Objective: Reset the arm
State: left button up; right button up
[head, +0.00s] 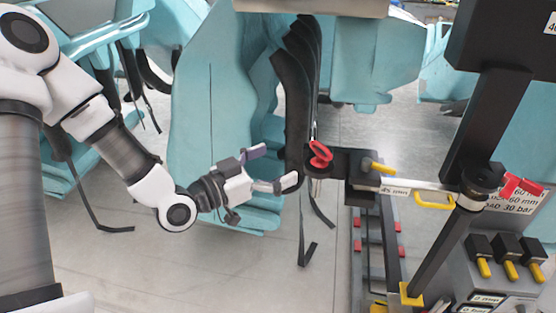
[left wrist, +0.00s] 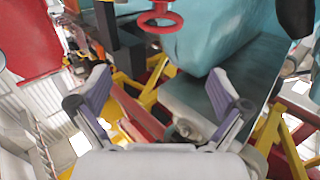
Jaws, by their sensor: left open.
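My left arm comes in from the left in the head view. Its left gripper (head: 277,166) is open, with its two fingers spread and nothing between them. It is beside a red ring handle (head: 320,154) on a black bracket, a little to the left of it. In the left wrist view, my left gripper (left wrist: 159,97) also shows open and empty. The red ring (left wrist: 160,18) is beyond the fingertips there, at the top. My right gripper is not in view.
Teal coaster seats (head: 207,135) with hanging black straps stand behind the arm. A black post (head: 491,120) with a gauge bar (head: 400,184) and yellow handles stands at the right. Yellow-tipped levers (head: 484,267) are at the lower right. Grey floor (head: 150,262) is open at the lower left.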

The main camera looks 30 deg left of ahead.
pick_arm(q)
jog(key=s+d+f+g+y, duration=0.1)
jog(key=s+f+g, duration=0.25)
jog(key=f, duration=0.65)
jog(key=s+d+f+g+y, duration=0.1)
jog(key=s+d+f+g, duration=0.2)
jog(key=f, duration=0.6)
jog(key=s+f+g+y, duration=0.25)
jog(key=s+f, duration=0.25)
jog(key=f, duration=0.5)
jog(key=s+a+f+n+g+y, duration=0.2)
jog(key=s+f+n+g, duration=0.1)
jog(key=s, duration=0.3)
jog(key=s+a+f+n+g+y, duration=0.2)
jog(key=s+a+f+n+g, duration=0.1)
jog(key=s+f, duration=0.3)
jog(key=shift+s+a+f+g, duration=0.3)
jog(key=shift+s+g, duration=0.1)
jog(key=shift+s, duration=0.2)
